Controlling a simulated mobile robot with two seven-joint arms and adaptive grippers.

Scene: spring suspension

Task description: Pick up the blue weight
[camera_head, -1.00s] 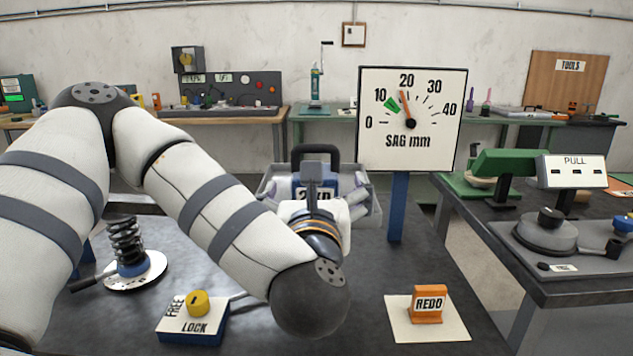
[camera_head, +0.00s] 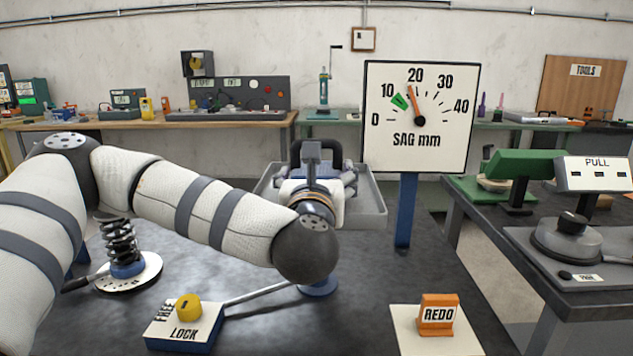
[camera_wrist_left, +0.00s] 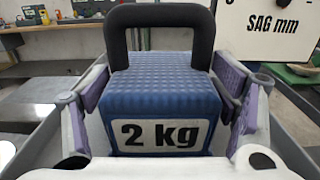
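The blue weight (camera_wrist_left: 165,85), marked 2 kg with a black arched handle, fills the middle of the left wrist view. In the head view mostly its dark handle (camera_head: 296,155) shows; the body is largely hidden behind my wrist. The weight is in a grey tray (camera_head: 372,207). My left gripper (camera_wrist_left: 165,92) is open, with a purple-padded finger on each side of the weight. The pads are close to its sides; I cannot tell whether they touch. My right gripper is in neither view.
The SAG gauge (camera_head: 420,115) stands on a blue post just right of the tray. A spring unit (camera_head: 122,245), a FREE/LOCK box (camera_head: 185,325) and an orange REDO block (camera_head: 437,315) are on the near table. A side bench (camera_head: 560,260) is at right.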

